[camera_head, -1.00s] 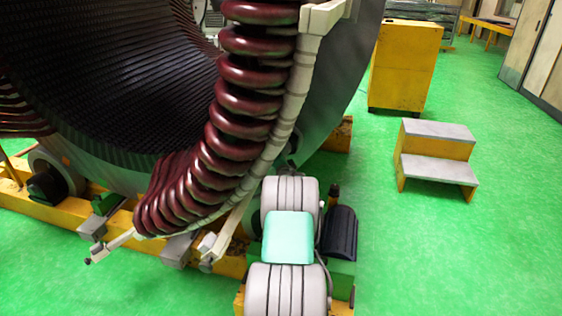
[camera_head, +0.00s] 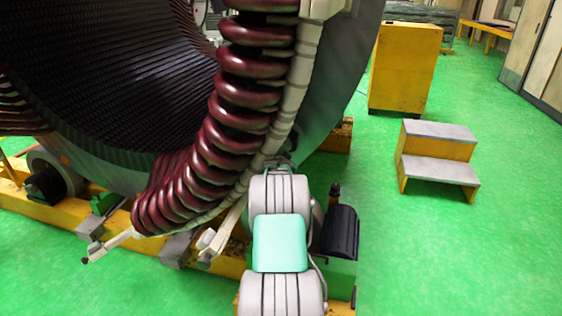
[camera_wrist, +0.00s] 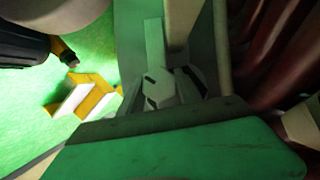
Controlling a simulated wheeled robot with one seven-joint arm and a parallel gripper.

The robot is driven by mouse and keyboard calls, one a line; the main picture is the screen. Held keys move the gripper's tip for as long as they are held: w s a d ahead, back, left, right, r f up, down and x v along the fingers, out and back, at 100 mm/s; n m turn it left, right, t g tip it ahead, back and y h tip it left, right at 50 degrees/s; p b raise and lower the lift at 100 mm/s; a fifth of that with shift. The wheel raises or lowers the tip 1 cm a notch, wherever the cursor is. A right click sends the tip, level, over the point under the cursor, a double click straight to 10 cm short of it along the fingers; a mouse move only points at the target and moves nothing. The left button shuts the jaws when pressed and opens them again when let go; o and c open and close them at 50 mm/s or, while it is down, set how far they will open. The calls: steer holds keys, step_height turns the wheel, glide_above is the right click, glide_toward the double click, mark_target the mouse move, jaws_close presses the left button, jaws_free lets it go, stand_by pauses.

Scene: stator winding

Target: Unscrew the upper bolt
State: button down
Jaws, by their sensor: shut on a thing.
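The upper bolt (camera_wrist: 162,88) shows in the middle of the wrist view as a pale, faceted head with dark slots. My gripper (camera_wrist: 172,96) is shut around it, and its dim grey fingers partly cover the head. The shank is hidden. In the head view my pale arm covers most of the gripper, and only a small dark end (camera_head: 284,160) shows beside the stator's lower rim. The bolt cannot be made out there.
Dark red coils (camera_head: 226,135) curve along the stator's bore, close to my arm on the left. A pale support bar (camera_head: 300,75) runs beside them. A yellow step stool (camera_head: 440,155) and yellow cabinet (camera_head: 403,68) stand right, with clear green floor around them.

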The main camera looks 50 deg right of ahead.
steer(key=shift+n+g, duration=0.3)
steer(key=shift+n, duration=0.1)
steer(key=shift+s+d, duration=0.1)
steer(key=c, duration=1.1)
jaws_free()
steer(key=shift+d+f, duration=0.1)
steer(key=shift+d, duration=0.05)
steer(key=shift+o, duration=1.3)
steer(key=v, duration=0.8)
steer(key=shift+w+f, duration=0.1)
steer(key=shift+w, duration=0.1)
